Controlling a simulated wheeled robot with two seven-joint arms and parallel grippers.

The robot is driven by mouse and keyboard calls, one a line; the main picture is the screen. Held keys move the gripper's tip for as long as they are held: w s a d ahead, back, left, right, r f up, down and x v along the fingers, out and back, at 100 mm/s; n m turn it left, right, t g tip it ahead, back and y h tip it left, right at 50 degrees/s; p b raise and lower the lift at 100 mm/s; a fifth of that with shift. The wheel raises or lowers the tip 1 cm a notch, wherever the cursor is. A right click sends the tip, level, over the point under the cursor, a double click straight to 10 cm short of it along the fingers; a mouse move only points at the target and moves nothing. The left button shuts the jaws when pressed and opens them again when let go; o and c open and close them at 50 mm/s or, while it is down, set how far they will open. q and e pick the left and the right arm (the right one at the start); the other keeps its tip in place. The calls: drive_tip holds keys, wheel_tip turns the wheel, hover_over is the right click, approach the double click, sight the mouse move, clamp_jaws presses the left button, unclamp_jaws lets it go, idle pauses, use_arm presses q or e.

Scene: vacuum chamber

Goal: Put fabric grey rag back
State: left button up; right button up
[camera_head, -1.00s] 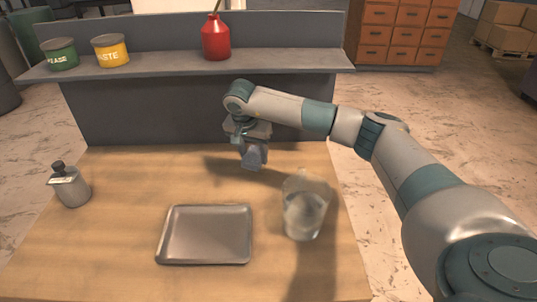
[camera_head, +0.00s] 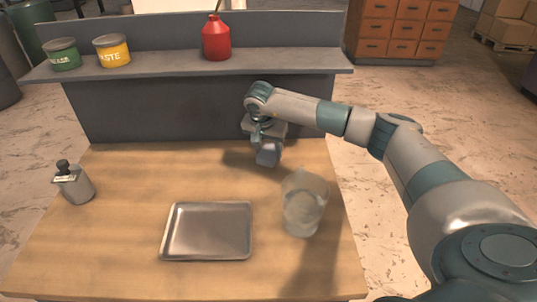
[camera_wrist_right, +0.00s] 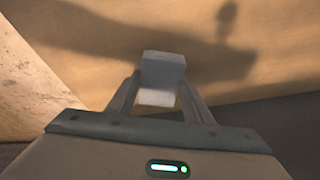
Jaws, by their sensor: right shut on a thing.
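The grey rag (camera_head: 268,154) looks like a small blue-grey block in the head view. My right gripper (camera_head: 266,143) is shut on it and holds it over the back right part of the wooden table. In the right wrist view the rag (camera_wrist_right: 162,78) sits between the two fingers of the right gripper (camera_wrist_right: 160,92). The arm's shadow lies on the wood beyond it. Whether the rag touches the table is hard to tell. My left gripper is not in view.
A grey bottle (camera_head: 74,184) stands at left. The raised shelf (camera_head: 165,64) behind holds a green tin (camera_head: 62,54), a yellow tin (camera_head: 112,50) and a red bottle (camera_head: 216,38).

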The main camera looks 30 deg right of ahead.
drive_tip(key=shift+f+p, duration=0.3)
drive_tip(key=shift+f, duration=0.9)
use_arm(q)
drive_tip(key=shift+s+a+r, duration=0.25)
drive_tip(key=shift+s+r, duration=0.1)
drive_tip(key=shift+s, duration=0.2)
use_arm(e)
drive_tip(key=o, duration=1.1)
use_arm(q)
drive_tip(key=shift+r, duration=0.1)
use_arm(e)
drive_tip(key=shift+r, duration=0.15)
